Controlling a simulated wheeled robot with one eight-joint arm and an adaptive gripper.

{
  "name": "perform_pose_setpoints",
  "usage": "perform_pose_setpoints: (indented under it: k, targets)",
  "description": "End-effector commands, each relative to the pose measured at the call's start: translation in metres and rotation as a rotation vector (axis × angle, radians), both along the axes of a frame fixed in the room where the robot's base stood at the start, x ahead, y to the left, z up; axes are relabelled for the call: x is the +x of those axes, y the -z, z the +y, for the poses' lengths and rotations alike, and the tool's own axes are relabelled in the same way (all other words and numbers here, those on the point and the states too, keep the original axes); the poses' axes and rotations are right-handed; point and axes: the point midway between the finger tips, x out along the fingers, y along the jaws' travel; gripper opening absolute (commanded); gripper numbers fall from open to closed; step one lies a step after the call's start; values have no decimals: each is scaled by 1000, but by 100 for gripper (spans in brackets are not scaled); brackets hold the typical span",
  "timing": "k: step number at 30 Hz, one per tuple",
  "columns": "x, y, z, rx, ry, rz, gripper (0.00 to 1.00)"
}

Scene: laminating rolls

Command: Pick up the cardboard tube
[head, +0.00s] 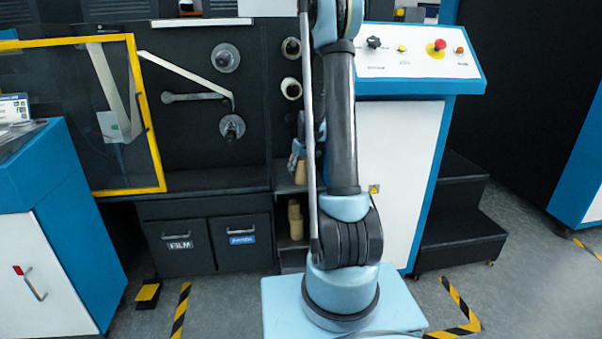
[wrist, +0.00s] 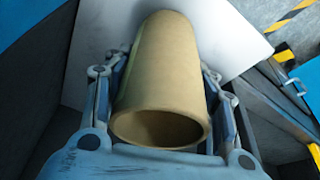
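The cardboard tube (wrist: 160,70) is a plain tan hollow cylinder. In the wrist view its open near end faces me, close to my gripper's palm. My gripper (wrist: 163,82) has a finger along each side of the tube and looks shut on it. The tube's far end reaches past the fingers, towards a white surface. In the head view my gripper (head: 297,150) is partly hidden behind my arm, with a tan tube (head: 300,173) showing just below it. I cannot tell whether that tube touches the shelf.
More tan tubes (head: 295,220) stand in the lower compartment beside the dark bins (head: 240,242). A white cabinet (head: 400,175) with a sloped control panel (head: 420,60) is close on the right. A yellow-framed guard door (head: 147,120) stands at the left.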

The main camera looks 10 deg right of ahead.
Motion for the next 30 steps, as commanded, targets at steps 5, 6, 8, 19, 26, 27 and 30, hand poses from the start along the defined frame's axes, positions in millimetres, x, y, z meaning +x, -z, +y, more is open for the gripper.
perform_pose_setpoints:
  k: [5, 6, 8, 19, 26, 27, 30]
  targets:
    - [0, 0, 0, 0, 0, 0, 29]
    - [0, 0, 0, 0, 0, 0, 29]
    - [0, 0, 0, 0, 0, 0, 29]
    - [0, -27, 0, 0, 0, 0, 29]
    - [0, -66, 0, 0, 0, 0, 29]
    - [0, -72, 0, 0, 0, 0, 29]
    - [0, -85, 0, 0, 0, 0, 29]
